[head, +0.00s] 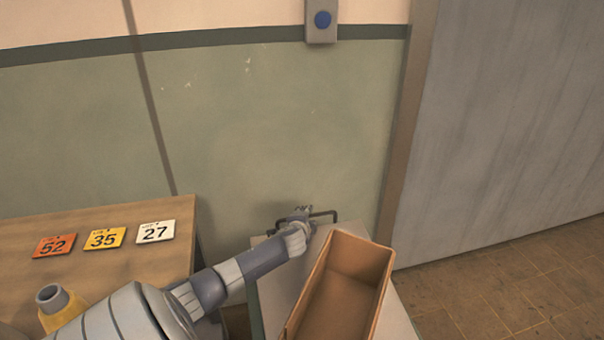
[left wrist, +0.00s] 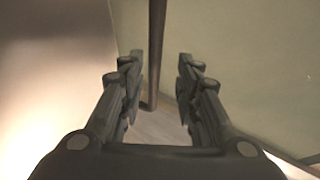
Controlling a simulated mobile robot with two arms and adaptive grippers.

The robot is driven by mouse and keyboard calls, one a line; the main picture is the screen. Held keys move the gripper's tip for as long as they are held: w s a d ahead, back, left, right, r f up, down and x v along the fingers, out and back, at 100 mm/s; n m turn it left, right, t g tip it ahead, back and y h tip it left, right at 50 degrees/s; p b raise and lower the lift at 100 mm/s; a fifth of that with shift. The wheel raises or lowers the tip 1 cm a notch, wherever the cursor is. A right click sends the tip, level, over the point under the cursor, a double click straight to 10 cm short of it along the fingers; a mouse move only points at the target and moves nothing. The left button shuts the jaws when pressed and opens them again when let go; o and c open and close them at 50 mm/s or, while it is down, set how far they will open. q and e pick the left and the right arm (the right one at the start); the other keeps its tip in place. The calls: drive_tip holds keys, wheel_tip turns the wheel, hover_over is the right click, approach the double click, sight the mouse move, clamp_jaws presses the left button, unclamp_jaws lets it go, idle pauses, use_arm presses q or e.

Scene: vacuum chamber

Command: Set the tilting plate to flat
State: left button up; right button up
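I cannot pick out a tilting plate for certain in either view. A light grey top (head: 277,285) stands against the green wall in the head view, with a dark bar handle (head: 333,213) at its far edge. My left arm reaches in from the left, and its gripper (head: 301,211) is beside the handle near the wall. The head view does not show whether they touch. In the left wrist view the left gripper (left wrist: 160,62) has its fingers apart with nothing held between them. My right gripper is not in view.
An open tan bin (head: 345,290) sits on the grey top, right of my arm. A wooden table (head: 100,222) with number cards 52 (head: 54,246), 35 (head: 105,238) and 27 (head: 155,232) is at left. A blue button (head: 322,19) is on the wall. Tiled floor (head: 510,290) is clear at right.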

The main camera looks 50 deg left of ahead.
use_arm(q)
drive_tip(key=p+v, duration=0.6)
drive_tip(key=v, duration=0.1)
drive_tip(key=shift+s+d, duration=0.25)
drive_tip(key=shift+d, duration=0.05)
idle(0.4)
